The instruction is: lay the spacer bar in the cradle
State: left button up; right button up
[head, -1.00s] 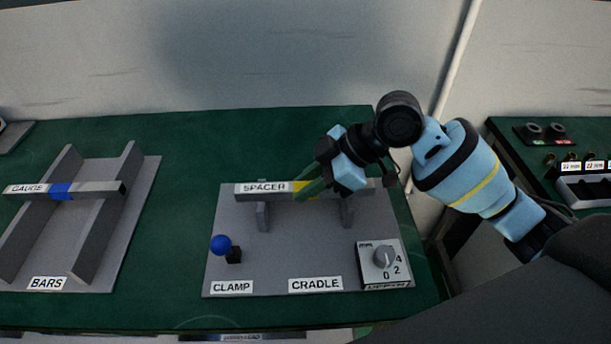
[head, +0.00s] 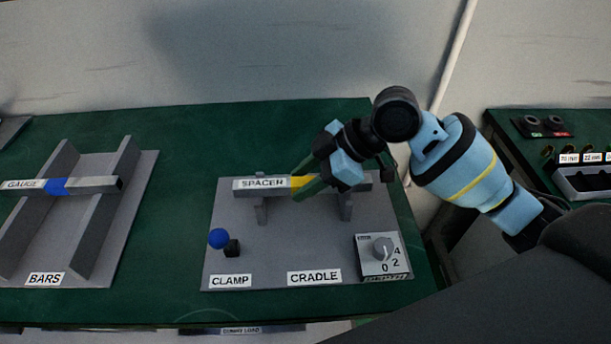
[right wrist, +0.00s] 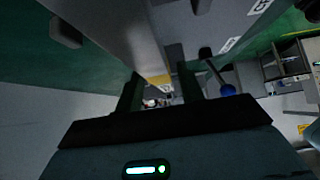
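The grey spacer bar (head: 334,182), with a white SPACER label and a yellow band, lies level across the two uprights of the cradle (head: 346,209) on a grey plate. My right gripper (head: 302,182) is at the yellow band, its green fingers on either side of the bar. In the right wrist view the fingers (right wrist: 160,82) stand apart with the yellow band between them, and gaps seem to show beside it. The right end of the bar is partly behind my gripper. My left gripper is not in view.
A clamp lever with a blue knob (head: 218,238) stands at the plate's left front. A dial box (head: 383,257) sits at its right front. A gauge bar (head: 98,185) with a blue band lies on the bars rack (head: 101,228) at left. Green bench between is clear.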

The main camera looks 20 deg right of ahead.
jog(key=shift+o, duration=0.7)
jog(key=v, duration=0.7)
jog(key=shift+s+d+r, duration=0.15)
jog(key=shift+d+r, duration=0.1)
jog(key=shift+d, duration=0.05)
jog(key=shift+d, duration=0.1)
